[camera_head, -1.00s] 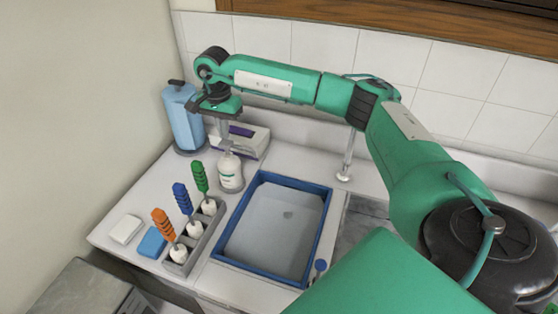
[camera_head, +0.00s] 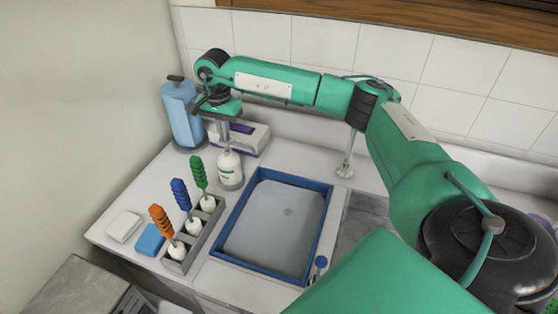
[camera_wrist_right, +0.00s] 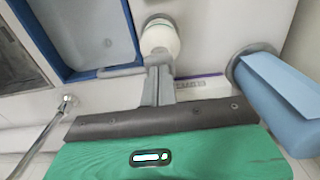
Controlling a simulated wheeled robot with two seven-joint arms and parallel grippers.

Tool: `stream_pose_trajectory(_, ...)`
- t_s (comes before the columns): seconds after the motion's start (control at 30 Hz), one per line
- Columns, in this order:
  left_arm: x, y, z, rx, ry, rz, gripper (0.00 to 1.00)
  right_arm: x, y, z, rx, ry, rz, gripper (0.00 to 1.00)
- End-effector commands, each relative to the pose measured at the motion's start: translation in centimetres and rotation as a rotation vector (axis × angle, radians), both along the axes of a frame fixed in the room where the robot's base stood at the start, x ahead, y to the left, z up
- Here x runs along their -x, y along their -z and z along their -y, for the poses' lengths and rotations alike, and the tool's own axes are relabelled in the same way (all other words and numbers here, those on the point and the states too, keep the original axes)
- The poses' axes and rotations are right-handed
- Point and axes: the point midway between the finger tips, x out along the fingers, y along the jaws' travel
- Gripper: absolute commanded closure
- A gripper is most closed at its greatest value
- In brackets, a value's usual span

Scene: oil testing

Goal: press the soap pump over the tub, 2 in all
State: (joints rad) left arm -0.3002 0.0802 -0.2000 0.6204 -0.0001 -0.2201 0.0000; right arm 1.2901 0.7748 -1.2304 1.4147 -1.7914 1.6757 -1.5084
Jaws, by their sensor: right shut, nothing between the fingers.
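The soap pump bottle (camera_head: 230,170) is white with a label and stands upright on the counter at the back left corner of the tub. The tub (camera_head: 222,232) is blue-rimmed and holds a pale liquid or lining. My right gripper (camera_head: 225,142) is shut and empty, pointing down right above the pump bottle. In the right wrist view the gripper (camera_wrist_right: 158,80) reaches toward the bottle (camera_wrist_right: 160,38), and the pump's spout (camera_wrist_right: 120,72) extends toward the tub (camera_wrist_right: 128,60). Whether the fingertips touch the pump head cannot be told. My left gripper is not in view.
A paper towel roll (camera_head: 181,115) and a tissue box (camera_head: 250,136) stand behind the bottle. A grey rack (camera_head: 208,224) with several coloured-handled brushes is left of the tub. A blue sponge (camera_head: 149,240) and white block (camera_head: 124,226) lie front left. A faucet (camera_head: 346,160) rises at right.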

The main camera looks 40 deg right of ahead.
Motion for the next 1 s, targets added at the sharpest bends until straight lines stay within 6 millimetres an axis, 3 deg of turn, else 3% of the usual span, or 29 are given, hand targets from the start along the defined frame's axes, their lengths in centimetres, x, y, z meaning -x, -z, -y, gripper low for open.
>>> stream_pose_trajectory(0.27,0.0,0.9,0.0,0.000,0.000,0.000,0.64,0.1,1.3,0.0,0.001,-0.001,-0.003,1.00)
stream_pose_trajectory(0.53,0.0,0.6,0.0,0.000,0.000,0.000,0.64,0.1,1.1,0.0,0.000,-0.001,-0.004,1.00)
stream_pose_trajectory(1.0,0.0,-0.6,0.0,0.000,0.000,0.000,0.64,0.0,-1.6,0.0,-0.001,-0.001,-0.003,1.00)
